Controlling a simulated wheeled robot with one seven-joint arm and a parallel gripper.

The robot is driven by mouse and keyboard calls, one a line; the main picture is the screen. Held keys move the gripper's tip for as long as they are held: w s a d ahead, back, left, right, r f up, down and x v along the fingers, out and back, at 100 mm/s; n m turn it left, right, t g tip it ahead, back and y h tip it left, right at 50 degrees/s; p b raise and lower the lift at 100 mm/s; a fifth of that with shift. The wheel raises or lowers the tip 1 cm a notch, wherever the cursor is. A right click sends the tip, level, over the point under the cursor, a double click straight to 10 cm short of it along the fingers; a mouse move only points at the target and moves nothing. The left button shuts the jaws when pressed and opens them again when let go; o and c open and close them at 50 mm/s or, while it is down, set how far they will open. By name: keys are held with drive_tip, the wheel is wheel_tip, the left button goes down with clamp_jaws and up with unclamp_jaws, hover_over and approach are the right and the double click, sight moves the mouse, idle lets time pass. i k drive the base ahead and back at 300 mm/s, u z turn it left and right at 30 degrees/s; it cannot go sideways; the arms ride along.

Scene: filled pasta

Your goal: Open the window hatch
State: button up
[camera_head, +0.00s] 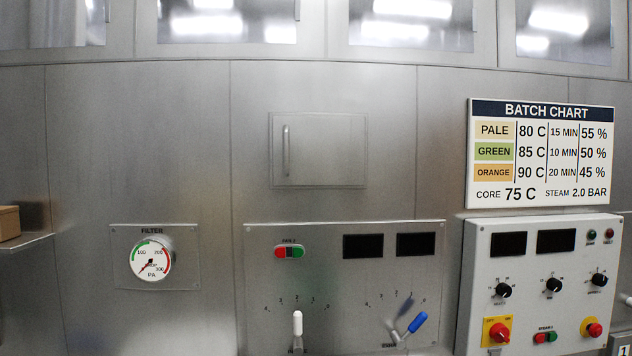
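The window hatch (325,151) is a square metal panel set in the steel wall, at the upper middle of the head camera view. Its door looks shut, flush within its frame. A vertical bar handle (286,151) sits along its left side. My gripper is not in view, and nothing touches the hatch or the handle.
Below the hatch is a control panel (342,270) with a white lever (297,326) and a blue lever (416,323). A filter gauge (151,259) is at left. A batch chart (541,152) and control box (546,283) are at right. A box (9,223) sits on a shelf at far left.

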sight(307, 150)
drive_tip(key=u, duration=0.95)
drive_tip(key=i, duration=1.15)
drive_tip(key=u, duration=1.7)
